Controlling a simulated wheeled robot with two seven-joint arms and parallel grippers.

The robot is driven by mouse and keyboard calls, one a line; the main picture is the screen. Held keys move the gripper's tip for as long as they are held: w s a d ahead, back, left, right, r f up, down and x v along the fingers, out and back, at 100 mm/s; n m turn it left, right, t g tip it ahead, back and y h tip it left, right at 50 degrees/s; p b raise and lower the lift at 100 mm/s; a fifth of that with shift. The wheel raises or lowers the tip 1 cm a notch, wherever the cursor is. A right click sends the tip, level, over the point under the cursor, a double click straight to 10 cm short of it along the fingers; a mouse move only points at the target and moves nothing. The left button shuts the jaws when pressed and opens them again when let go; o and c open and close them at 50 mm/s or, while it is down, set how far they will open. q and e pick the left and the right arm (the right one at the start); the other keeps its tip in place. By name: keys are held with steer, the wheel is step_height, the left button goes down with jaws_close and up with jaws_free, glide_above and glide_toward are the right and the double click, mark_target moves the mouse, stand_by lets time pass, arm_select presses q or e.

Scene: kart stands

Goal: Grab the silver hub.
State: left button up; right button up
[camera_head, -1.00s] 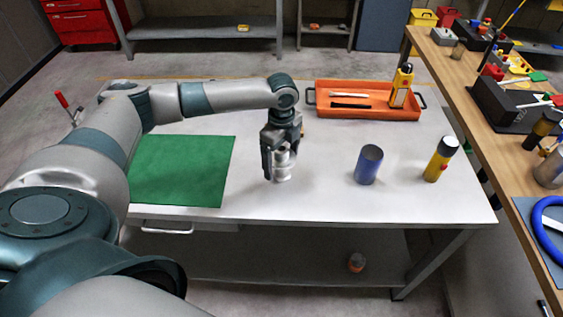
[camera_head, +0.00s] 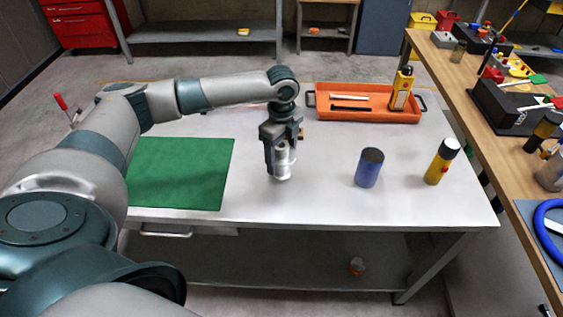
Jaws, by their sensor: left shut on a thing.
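The silver hub (camera_head: 283,172) is a small shiny metal cylinder with a wider base, on or just above the white table (camera_head: 310,200) near its middle. My left gripper (camera_head: 281,160) points down from above and is shut on the hub. Its fingers hide part of the hub's upper half. I cannot tell whether the hub's base touches the table. My right gripper is not in view.
A green mat (camera_head: 182,175) lies left of the hub. The table's front is clear.

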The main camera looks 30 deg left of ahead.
arm_select(q)
steer(key=shift+w+r+b, duration=0.1)
steer(key=shift+r+b, duration=0.2)
steer(key=shift+r, duration=0.4)
steer(key=d+r+b, duration=0.3)
steer(key=d+r, duration=0.4)
steer(key=d, duration=0.4)
steer(key=shift+s+d+r, duration=0.15)
steer(key=shift+s+d, duration=0.2)
steer(key=shift+s, duration=0.1)
